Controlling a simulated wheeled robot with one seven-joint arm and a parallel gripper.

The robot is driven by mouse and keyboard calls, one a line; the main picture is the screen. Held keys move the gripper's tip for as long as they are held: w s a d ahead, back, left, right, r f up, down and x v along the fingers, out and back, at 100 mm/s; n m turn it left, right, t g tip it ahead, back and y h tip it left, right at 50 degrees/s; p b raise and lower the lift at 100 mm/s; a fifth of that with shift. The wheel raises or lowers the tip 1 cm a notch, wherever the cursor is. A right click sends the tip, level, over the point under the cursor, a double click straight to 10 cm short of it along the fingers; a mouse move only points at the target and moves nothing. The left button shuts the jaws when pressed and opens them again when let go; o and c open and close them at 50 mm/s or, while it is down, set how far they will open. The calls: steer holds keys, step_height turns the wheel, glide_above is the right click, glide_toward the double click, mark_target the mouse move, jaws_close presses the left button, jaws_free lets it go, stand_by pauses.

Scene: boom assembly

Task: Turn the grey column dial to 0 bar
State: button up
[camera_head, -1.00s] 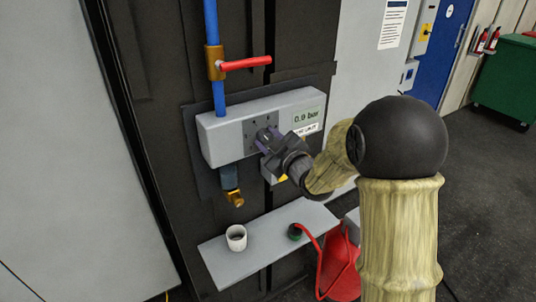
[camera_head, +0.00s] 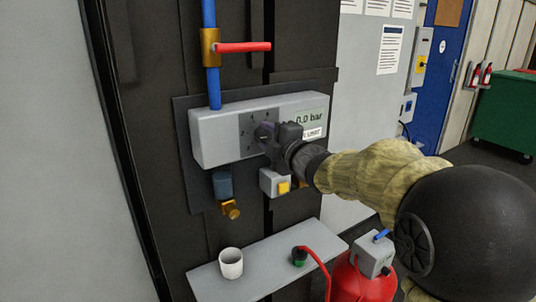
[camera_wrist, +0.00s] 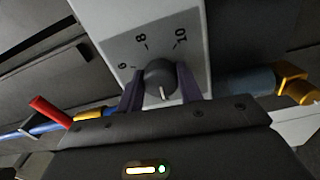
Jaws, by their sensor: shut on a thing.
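The grey dial (camera_wrist: 160,74) sits on a dial plate with the numbers 6, 8 and 10 showing in the wrist view. Its white pointer line points down toward my gripper, away from those numbers. My gripper (camera_head: 268,137) is shut on the dial, one purple finger on each side of it. In the head view the dial is mostly hidden behind my gripper. The dial is on the front of a grey box (camera_head: 215,140). The box's display (camera_head: 311,119) appears to read 0.0 bar, partly covered by my gripper.
A blue pipe (camera_head: 213,88) with a red lever (camera_head: 243,47) rises above the box. A yellow button (camera_head: 284,187) sits below my gripper. Underneath, a shelf (camera_head: 215,278) holds a white cup (camera_head: 231,263) and a hose end. A red canister (camera_head: 362,284) stands at the right.

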steer(key=n+b, duration=0.3)
steer(key=b, duration=0.1)
steer(key=n+b, duration=0.2)
steer(key=shift+f+n, duration=0.25)
steer(key=shift+n, duration=0.05)
steer(key=shift+r+n+b, duration=0.15)
steer(key=shift+n+b, duration=1.5)
steer(key=shift+n, duration=0.55)
steer(key=o, duration=1)
steer(key=shift+a, duration=0.1)
steer(key=shift+r, duration=0.1)
